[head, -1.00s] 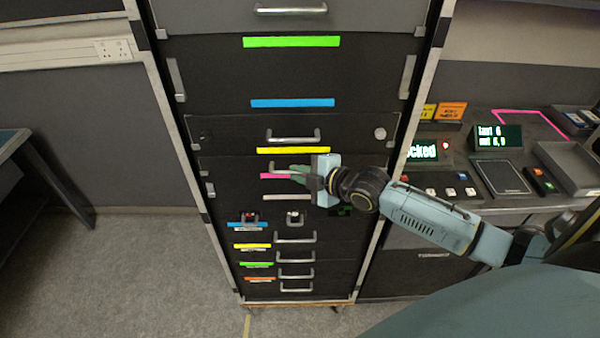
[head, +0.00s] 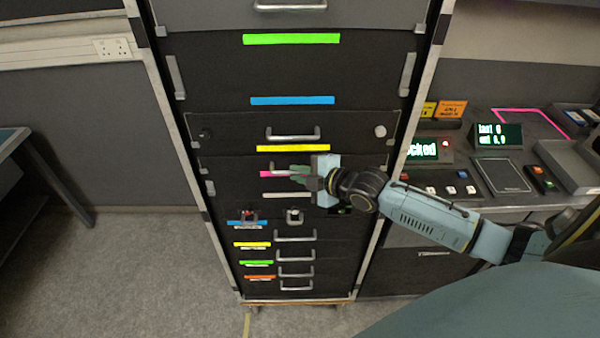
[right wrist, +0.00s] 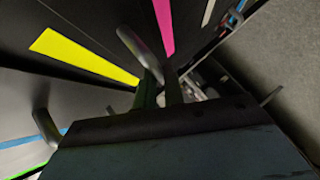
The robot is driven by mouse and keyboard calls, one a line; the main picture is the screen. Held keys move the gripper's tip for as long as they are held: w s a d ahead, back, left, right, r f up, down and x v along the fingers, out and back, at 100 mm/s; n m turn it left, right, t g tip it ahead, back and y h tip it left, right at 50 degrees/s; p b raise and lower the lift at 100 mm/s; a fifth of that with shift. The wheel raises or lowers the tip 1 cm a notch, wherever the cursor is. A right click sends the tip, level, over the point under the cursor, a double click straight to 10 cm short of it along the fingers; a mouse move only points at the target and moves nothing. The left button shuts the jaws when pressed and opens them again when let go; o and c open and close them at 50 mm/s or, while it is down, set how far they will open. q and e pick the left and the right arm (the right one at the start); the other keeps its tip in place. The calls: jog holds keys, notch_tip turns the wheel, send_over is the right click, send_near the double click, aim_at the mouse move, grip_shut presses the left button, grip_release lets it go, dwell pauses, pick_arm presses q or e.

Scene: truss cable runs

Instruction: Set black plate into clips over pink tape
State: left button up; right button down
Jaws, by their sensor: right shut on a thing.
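My right gripper (head: 305,176) reaches in from the right and is shut on the bar handle (head: 281,168) of a black plate (head: 232,174) at the rack front. The same handle (right wrist: 138,48) shows at the fingers in the right wrist view. The pink tape (head: 266,174) lies just below the handle, partly hidden by the fingers; it also shows in the right wrist view (right wrist: 164,22). A pale clip (head: 210,188) shows at the plate's left side. The right side is hidden by my arm, so I cannot tell how the plate sits there. My left gripper is out of view.
Above is another black panel with a handle (head: 293,134), with yellow tape (head: 293,149) under it. Several small handles and coloured tapes run below. A control desk (head: 500,178) stands at the right. The floor (head: 150,270) at the left is clear.

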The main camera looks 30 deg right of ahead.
jog(key=shift+w+f, duration=0.1)
dwell(0.7)
jog(key=shift+d, duration=0.1)
jog(key=c, duration=1.4)
grip_release()
jog(key=shift+f, duration=0.1)
jog(key=s+r+p, duration=0.2)
jog(key=s, duration=0.7)
jog(key=s+r+p, duration=0.3)
jog(key=s, duration=0.6)
jog(key=shift+f, duration=0.1)
